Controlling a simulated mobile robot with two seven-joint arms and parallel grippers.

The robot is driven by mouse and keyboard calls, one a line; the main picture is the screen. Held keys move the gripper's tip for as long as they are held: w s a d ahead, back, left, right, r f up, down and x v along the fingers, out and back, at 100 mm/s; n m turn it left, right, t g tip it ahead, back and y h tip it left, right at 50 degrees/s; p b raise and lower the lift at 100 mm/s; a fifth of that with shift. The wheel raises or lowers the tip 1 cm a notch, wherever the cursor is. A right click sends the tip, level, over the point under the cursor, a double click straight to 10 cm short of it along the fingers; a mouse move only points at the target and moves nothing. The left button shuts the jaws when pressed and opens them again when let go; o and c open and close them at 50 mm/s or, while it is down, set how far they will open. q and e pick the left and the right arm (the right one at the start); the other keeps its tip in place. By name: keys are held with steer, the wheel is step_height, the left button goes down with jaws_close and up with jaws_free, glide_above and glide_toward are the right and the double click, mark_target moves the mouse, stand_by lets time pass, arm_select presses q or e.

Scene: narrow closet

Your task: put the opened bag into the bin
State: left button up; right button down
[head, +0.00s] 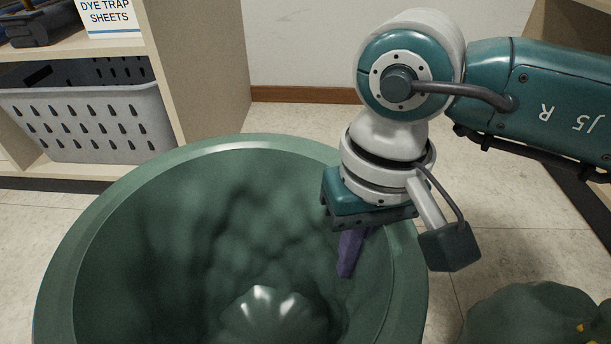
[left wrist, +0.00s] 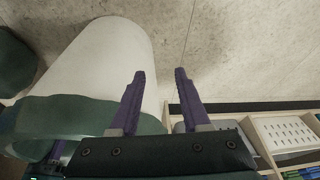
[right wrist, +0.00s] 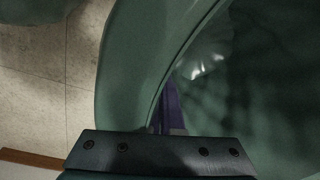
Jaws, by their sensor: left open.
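The opened bag (head: 190,210) is dark green with a wide round mouth. It lines the inside of the bin, and its edge is folded over the rim. In the left wrist view the bin (left wrist: 105,60) is a pale cylinder with the bag's green cuff (left wrist: 85,117) around its top. My right gripper (head: 346,272) points down at the right side of the mouth, its purple fingers close together at the bag's edge; part of them is hidden in the right wrist view (right wrist: 172,95). My left gripper (left wrist: 160,72) is open and empty beside the bin.
A second green bag (head: 530,315) lies on the floor at the lower right. A shelf unit (head: 200,70) with a grey slotted basket (head: 85,125) stands at the left. A wall closes off the back.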

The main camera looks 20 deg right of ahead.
step_height(320, 180, down, 5)
steer(key=b, duration=0.3)
steer(key=c, duration=1.4)
jaws_free()
steer(key=shift+o, duration=0.2)
steer(key=shift+r, duration=0.1)
